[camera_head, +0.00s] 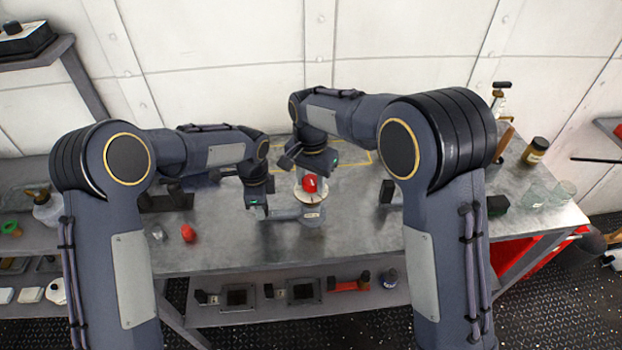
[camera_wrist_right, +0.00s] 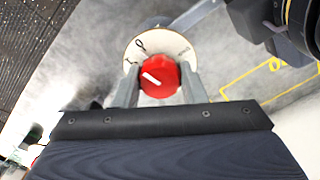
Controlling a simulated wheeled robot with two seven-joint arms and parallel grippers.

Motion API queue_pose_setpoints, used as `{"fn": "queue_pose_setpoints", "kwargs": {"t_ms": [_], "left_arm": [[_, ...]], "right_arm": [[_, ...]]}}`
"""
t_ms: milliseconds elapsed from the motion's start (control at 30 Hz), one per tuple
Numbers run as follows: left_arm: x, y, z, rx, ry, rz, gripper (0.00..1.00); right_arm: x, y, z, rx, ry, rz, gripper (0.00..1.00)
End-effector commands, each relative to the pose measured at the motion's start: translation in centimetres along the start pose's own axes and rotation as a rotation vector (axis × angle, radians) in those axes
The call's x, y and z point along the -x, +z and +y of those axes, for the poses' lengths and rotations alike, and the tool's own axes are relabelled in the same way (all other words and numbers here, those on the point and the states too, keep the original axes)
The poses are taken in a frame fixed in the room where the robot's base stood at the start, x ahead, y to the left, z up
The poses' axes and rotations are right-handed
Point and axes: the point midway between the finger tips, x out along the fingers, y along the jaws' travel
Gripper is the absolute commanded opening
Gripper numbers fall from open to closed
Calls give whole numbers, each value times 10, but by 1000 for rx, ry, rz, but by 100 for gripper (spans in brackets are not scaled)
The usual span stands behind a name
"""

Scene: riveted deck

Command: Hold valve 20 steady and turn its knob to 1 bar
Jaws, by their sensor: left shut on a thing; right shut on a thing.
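The valve (camera_head: 312,215) stands on the metal bench, with a red knob (camera_head: 310,184) on top of a pale round dial (camera_wrist_right: 177,42). My right gripper (camera_wrist_right: 160,84) comes from above with one finger on each side of the knob (camera_wrist_right: 158,76), shut on it. The knob's white line slants toward the upper left in the wrist view, near the dial's left-hand marks; a 0 shows at the upper left, and the other marks are too small to read surely. My left gripper (camera_head: 259,210) is shut on the valve's grey side handle (camera_head: 284,214). The valve's number is unreadable.
Another small red object (camera_head: 188,233) lies on the bench at left. Glass beakers (camera_head: 550,194) and a brown jar (camera_head: 535,150) stand at the right. A yellow outline (camera_head: 362,153) marks the bench behind the valve. Bare bench lies in front.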

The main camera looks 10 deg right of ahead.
Motion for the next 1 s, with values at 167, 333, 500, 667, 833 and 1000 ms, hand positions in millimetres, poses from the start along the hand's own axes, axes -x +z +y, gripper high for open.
{"fn": "queue_pose_setpoints", "kwargs": {"t_ms": [167, 333, 500, 667, 833, 1000], "left_arm": [[0, 0, 0, -1, -1, 0, 0], [0, 0, 0, -1, -1, 0, 0], [0, 0, 0, -1, -1, 0, 0], [0, 0, 0, -1, -1, 0, 0], [0, 0, 0, -1, -1, 0, 0], [0, 0, 0, -1, -1, 0, 0]], "right_arm": [[0, 0, 0, 142, -2, -1, 15], [0, 0, 0, 273, -1, 0, 15], [0, 0, 0, 377, -1, 0, 15], [0, 0, 0, 444, -2, -1, 15], [0, 0, 0, 482, -1, 0, 15], [0, 0, 0, 493, -1, 0, 15]]}}
